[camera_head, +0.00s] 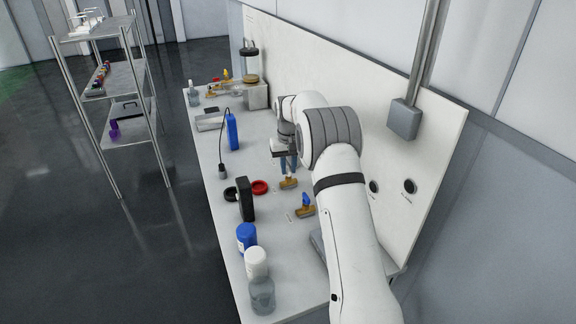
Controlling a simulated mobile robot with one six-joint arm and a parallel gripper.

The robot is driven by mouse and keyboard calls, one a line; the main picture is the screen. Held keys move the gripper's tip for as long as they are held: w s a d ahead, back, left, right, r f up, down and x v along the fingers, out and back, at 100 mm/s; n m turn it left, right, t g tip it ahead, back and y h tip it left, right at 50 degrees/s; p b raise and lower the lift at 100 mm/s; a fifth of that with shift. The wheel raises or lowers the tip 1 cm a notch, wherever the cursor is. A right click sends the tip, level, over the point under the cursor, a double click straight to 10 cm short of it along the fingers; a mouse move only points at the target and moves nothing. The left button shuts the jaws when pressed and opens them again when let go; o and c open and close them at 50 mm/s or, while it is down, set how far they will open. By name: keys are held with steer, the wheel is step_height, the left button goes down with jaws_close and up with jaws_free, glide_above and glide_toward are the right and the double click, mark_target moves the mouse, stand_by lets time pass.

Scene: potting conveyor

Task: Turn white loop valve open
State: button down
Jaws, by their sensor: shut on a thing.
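My gripper (287,166) points down at the back half of the bench, directly above a brass valve (289,184). Its jaws are shut on the top of this valve; the handle is mostly hidden by the fingers and arm. A second brass valve (305,211) with a blue handle (306,199) stands nearer the camera, apart from the gripper. I see no clearly white handle, and the small labels by the valves are too small to read. I cannot tell how far the held valve is turned.
On the bench (203,150) stand a black upright block (246,200), a red ring (260,187), a blue bottle (232,132), a blue-capped jar (247,238) and a white-capped jar (257,262). A white back panel (330,75) rises behind. A shelf rack (119,78) stands left across open floor.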

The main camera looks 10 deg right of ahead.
mark_target(289, 169)
steer(key=m+p, duration=0.1)
steer(key=m, duration=0.3)
steer(key=shift+r, duration=0.1)
steer(key=m+p, duration=0.1)
steer(key=m, duration=0.7)
steer(key=shift+m+p, duration=0.3)
steer(key=shift+m, duration=1.8)
steer(key=c, duration=1.5)
jaws_free()
steer(key=shift+r, duration=3.85)
